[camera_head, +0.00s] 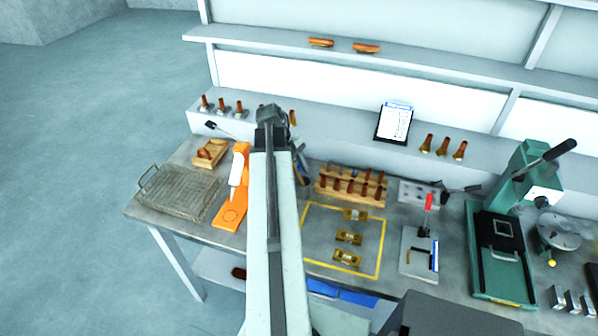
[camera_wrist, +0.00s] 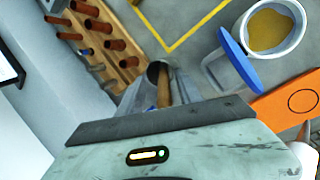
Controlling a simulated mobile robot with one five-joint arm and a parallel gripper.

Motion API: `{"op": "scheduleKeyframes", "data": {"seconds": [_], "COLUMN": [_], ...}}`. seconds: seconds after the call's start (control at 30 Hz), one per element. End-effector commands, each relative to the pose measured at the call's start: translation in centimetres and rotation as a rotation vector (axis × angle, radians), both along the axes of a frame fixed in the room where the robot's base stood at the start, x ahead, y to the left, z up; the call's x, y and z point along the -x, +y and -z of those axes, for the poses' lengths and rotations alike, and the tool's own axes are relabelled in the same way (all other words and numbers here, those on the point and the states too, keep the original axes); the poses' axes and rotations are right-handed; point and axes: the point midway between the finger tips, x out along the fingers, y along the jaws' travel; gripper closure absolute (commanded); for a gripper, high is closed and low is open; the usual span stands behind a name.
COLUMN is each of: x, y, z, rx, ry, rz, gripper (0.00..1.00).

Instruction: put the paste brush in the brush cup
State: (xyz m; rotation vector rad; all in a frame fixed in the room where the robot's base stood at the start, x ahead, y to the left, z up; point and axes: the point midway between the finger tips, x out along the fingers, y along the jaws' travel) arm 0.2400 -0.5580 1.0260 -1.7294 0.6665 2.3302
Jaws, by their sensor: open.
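My gripper (camera_wrist: 160,82) is open in the wrist view, its two fingers either side of a brown wooden handle, which looks like the paste brush (camera_wrist: 163,90). I cannot tell whether the fingers touch it. A dark round mouth (camera_wrist: 153,70) shows beside the handle between the fingertips; I cannot tell whether this is the brush cup. The brush's lower end is hidden. In the head view my gripper (camera_head: 271,116) is at the back of the bench, and my arm hides what lies below it.
A round pot of yellow paste (camera_wrist: 268,30) with a blue part beside it stands to the right in the wrist view. An orange stand (camera_head: 228,217), a wooden tool rack (camera_head: 350,198) and a wire-mesh tray (camera_head: 178,192) flank my arm. A shelf (camera_head: 340,140) runs behind.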

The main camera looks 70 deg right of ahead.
Motion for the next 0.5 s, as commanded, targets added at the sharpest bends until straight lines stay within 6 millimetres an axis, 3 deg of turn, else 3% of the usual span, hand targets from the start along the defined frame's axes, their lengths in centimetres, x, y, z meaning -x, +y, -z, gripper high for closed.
{"op": "scheduleKeyframes", "data": {"seconds": [0.33, 0.5], "x": [-0.1, -1.9], "y": [0.0, 0.7], "z": [0.0, 0.0], "rx": [0.000, -0.001], "ry": [0.000, 0.000], "rz": [0.000, -0.002], "gripper": [0.58, 0.58]}}
